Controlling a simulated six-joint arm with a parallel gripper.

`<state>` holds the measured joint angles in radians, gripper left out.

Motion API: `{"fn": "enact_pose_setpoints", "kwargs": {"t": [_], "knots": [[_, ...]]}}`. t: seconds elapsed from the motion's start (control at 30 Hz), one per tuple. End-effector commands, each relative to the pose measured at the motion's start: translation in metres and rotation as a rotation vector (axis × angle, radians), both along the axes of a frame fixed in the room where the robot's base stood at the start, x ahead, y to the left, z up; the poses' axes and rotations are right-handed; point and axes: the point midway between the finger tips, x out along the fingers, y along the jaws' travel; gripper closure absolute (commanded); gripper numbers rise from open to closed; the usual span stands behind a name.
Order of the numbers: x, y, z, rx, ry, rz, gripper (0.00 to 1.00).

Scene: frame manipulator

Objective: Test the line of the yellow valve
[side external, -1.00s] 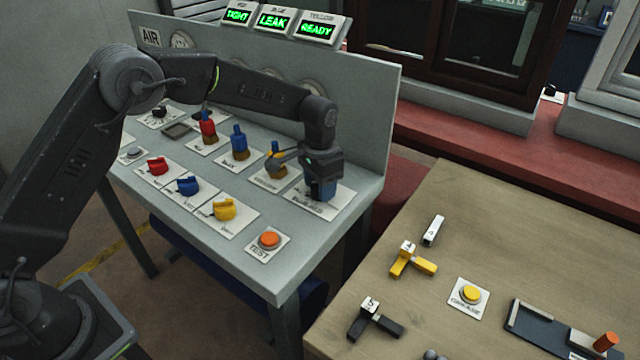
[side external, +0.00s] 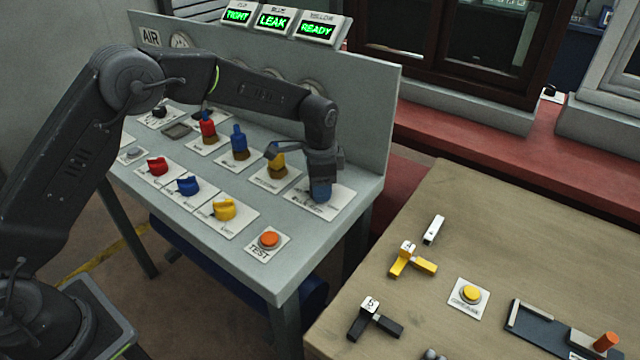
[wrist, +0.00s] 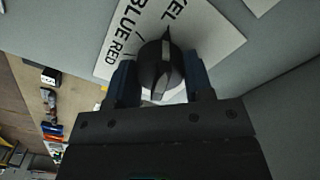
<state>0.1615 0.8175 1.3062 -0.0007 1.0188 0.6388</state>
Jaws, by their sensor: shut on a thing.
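My gripper (wrist: 161,82) is shut on a black selector knob (wrist: 160,70), its fingers on either side, at the panel's right end. The knob's ridge points up towards the label YEL on its white plate (wrist: 205,30); RED and BLUE are to its left. In the side view my gripper (side external: 320,193) hides the knob. A yellow valve handle (side external: 224,209) sits at the right end of the front row. An upright yellow fitting (side external: 277,168) stands behind, partly hidden. The orange TEST button (side external: 268,240) is at the front corner. The yellow display (side external: 318,29) reads READY.
Red (side external: 158,166) and blue (side external: 188,185) handles and upright red (side external: 208,128) and blue (side external: 239,143) fittings share the panel. The red display (side external: 240,13) reads TIGHT, the blue one (side external: 274,19) LEAK. A wooden table (side external: 480,220) with parts stands right.

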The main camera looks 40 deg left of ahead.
Motion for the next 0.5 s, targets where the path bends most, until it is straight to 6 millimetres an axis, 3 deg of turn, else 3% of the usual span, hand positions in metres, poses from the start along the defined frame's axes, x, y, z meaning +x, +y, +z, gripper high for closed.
{"fn": "enact_pose_setpoints", "kwargs": {"t": [0.2, 0.23, 0.5], "knots": [[0.0007, -0.0002, 0.0014, 0.001, -0.004, -0.003, 0.77], [0.0007, -0.0002, 0.0014, 0.001, -0.004, -0.003, 0.52], [0.0004, -0.0002, 0.0007, 0.001, -0.002, -0.002, 0.27]]}}
